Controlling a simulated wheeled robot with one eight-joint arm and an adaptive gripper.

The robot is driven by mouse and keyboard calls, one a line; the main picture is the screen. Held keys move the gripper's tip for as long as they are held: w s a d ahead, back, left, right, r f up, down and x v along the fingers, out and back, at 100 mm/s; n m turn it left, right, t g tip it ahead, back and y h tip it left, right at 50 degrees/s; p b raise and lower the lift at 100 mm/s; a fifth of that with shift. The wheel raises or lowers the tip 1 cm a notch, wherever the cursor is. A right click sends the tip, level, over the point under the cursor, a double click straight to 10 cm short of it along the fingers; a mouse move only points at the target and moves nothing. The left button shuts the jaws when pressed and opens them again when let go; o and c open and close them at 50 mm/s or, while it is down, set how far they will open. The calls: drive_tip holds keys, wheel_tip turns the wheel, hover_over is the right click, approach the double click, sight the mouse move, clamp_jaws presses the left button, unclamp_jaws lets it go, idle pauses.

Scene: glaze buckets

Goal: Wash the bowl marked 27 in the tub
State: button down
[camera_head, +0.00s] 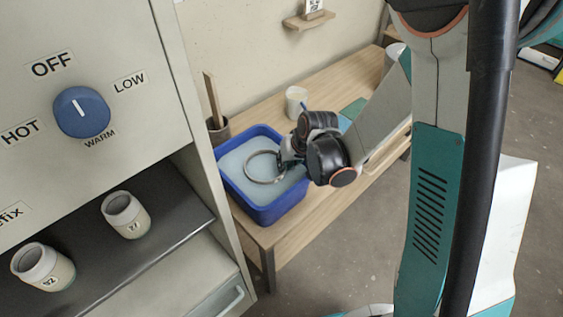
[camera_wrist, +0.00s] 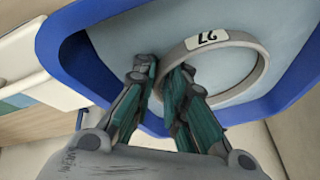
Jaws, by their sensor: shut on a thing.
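The bowl marked 27 (camera_wrist: 258,82) is a pale ring-rimmed bowl with a white label reading 27, upside down in the wrist view. In the head view the bowl (camera_head: 250,173) sits in the blue tub (camera_head: 266,215), amid pale blue water (camera_head: 233,160). The tub's blue wall (camera_wrist: 72,52) also shows in the wrist view. My gripper (camera_head: 284,165) reaches in over the tub's right side and is shut on the bowl's rim. In the wrist view its green fingers (camera_wrist: 165,75) straddle the rim's left side. The bowl's lower part is hidden.
A wooden bench (camera_head: 272,112) bears the tub, a dark pot (camera_head: 218,133) and a white cup (camera_head: 296,101).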

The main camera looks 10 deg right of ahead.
drive_tip(key=shift+a, duration=0.1)
drive_tip(key=shift+a, duration=1.1)
drive_tip(key=shift+d, duration=0.2)
drive_tip(key=shift+d, duration=1.05)
drive_tip(key=shift+a, duration=0.1)
drive_tip(key=shift+a, duration=1.15)
drive_tip(key=shift+d, duration=0.1)
